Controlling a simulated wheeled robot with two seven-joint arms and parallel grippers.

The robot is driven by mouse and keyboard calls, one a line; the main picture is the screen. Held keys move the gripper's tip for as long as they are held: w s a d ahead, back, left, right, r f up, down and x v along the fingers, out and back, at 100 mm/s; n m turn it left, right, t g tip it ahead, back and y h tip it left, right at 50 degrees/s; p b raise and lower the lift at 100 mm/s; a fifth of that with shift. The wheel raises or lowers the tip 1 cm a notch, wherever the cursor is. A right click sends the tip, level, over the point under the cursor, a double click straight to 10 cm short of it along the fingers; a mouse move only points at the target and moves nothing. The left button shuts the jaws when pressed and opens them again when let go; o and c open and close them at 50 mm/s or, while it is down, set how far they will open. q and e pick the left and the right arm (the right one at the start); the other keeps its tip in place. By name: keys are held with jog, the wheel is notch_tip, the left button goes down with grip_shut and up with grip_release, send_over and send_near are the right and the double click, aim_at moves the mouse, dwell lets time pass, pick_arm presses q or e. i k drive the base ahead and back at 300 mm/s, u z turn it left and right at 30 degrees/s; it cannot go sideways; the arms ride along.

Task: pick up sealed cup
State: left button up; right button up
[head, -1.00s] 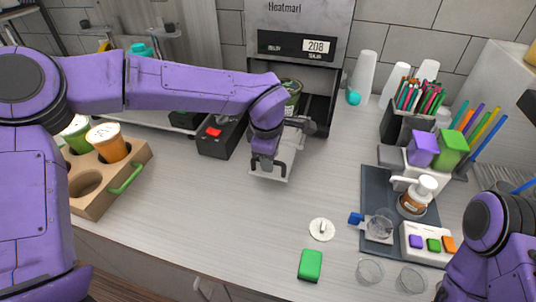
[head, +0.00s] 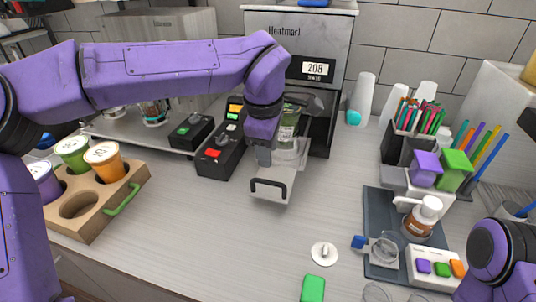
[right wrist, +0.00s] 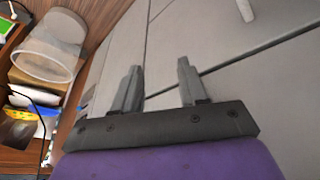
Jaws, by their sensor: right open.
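The sealed cup (head: 288,132), clear with green contents, stands at the pulled-out tray (head: 274,190) of the grey cup sealer (head: 285,35), whose display reads 208. My left gripper (head: 264,156) points down over the tray, right beside the cup's left side in the head view. One finger shows; the other is hidden, so I cannot tell whether the jaws touch or grip the cup. My right gripper (right wrist: 158,80) is open and empty in the right wrist view, with floor tiles behind it.
A wooden cup holder (head: 110,205) at left carries several lidded cups and has an empty round hole. A black button box (head: 222,150) stands left of the tray. A white disc (head: 324,254) and green block (head: 313,289) lie in front. A dark mat (head: 375,205) with bottle is at right.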

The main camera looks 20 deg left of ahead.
aim_at(288, 128)
jog(key=k, duration=1)
